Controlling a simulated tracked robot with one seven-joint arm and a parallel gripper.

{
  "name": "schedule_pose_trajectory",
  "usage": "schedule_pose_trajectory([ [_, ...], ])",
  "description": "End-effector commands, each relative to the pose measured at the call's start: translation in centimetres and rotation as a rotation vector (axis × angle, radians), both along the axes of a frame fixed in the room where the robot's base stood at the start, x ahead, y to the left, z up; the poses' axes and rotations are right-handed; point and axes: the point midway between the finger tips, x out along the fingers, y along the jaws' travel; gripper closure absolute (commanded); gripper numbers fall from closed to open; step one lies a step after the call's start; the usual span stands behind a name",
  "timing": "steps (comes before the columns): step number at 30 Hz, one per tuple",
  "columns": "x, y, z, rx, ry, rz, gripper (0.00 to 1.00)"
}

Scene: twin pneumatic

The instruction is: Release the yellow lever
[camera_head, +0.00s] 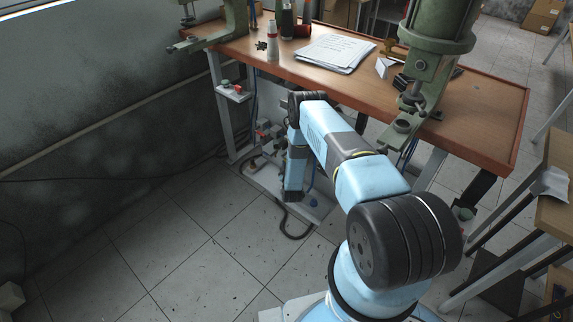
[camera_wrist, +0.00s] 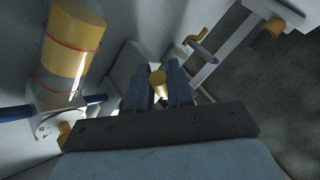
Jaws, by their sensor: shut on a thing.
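In the wrist view a small yellow round-ended piece, which I take as the yellow lever (camera_wrist: 158,81), stands between the two blue fingers of my gripper (camera_wrist: 157,91). My gripper is shut on it. The lower part of the lever is in shadow, and I cannot tell its angle. In the head view my arm reaches down under the workbench, and neither the lever nor the fingertips can be made out there.
In the wrist view a yellow cylinder with red rings (camera_wrist: 75,42) stands close on the left, and a yellow-ended handle (camera_wrist: 197,37) is at upper right. A dark hose (camera_head: 288,227) lies on the floor; open tiles spread left.

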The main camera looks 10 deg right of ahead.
Motion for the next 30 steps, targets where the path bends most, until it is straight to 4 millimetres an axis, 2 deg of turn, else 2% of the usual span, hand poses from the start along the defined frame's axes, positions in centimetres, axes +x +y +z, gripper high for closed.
schedule_pose_trajectory([
  [12, -0.14, 0.05, 0.13, -0.027, 0.039, 0.001, 1.00],
  [13, -0.14, 0.05, 0.13, -0.027, 0.039, 0.001, 0.78],
  [19, -0.12, 0.00, 0.13, -0.027, 0.038, 0.000, 0.58],
  [30, -0.73, 0.08, 0.21, -0.027, 0.038, 0.000, 0.58],
])
